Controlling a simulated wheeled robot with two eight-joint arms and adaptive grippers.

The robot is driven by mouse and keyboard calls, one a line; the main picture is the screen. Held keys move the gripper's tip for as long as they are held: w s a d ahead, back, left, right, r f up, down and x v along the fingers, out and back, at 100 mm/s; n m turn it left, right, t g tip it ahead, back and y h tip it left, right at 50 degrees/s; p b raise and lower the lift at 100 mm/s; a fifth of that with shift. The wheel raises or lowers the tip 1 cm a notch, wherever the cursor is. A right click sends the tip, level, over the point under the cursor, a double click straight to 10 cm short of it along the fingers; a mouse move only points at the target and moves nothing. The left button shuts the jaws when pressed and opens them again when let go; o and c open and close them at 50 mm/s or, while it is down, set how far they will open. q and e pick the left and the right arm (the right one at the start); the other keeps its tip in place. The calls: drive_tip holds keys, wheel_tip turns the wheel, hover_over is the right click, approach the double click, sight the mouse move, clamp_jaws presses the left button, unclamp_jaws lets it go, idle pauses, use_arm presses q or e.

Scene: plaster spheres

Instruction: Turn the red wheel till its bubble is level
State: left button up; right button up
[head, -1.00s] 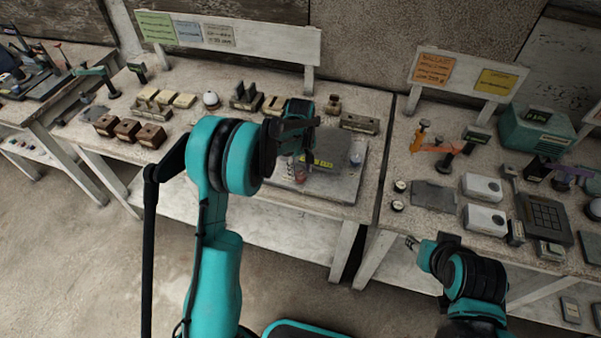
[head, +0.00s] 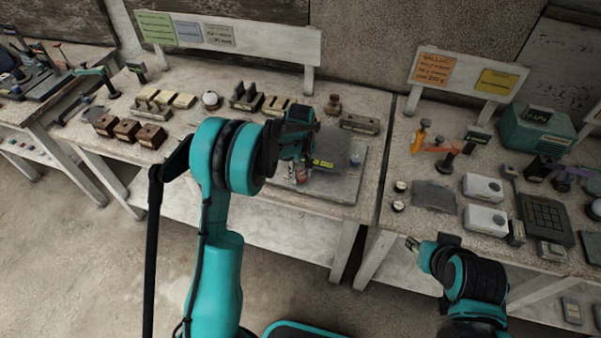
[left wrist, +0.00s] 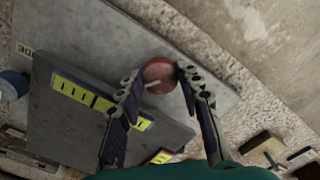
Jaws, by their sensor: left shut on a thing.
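The red wheel (left wrist: 158,75) is a small round disc with a pale mark, at the edge of a grey plate (left wrist: 75,20) in the left wrist view. My left gripper (left wrist: 159,72) has one finger on each side of the wheel and is shut on it. In the head view my left gripper (head: 301,158) is over the plate (head: 340,190), and only a bit of the red wheel (head: 301,177) shows below it. I cannot make out the bubble; yellow labels with dark marks lie beside the wheel. My right gripper (head: 412,243) is low before the right table, its jaws too small to judge.
A blue wheel (left wrist: 13,85) sits on the plate's other side. Brown blocks (head: 126,129) and other dark blocks stand to the left and behind. A gap separates this table from the right one, which holds white boxes (head: 484,187) and gauges.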

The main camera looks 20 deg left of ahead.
use_arm(q)
drive_tip(key=m+b, duration=0.1)
drive_tip(key=m, duration=0.5)
drive_tip(key=m+b, duration=0.1)
drive_tip(key=m, duration=0.2)
drive_tip(key=shift+m, duration=0.4)
drive_tip(key=m, duration=0.3)
drive_tip(key=shift+a+m, duration=0.1)
drive_tip(key=shift+m, duration=0.2)
drive_tip(key=m+b, duration=0.1)
drive_tip(key=m, duration=1.1)
drive_tip(key=shift+m, duration=0.4)
drive_tip(key=shift+w, duration=0.1)
drive_tip(key=shift+a, duration=0.1)
drive_tip(key=o, duration=0.9)
drive_tip(key=shift+c, duration=0.2)
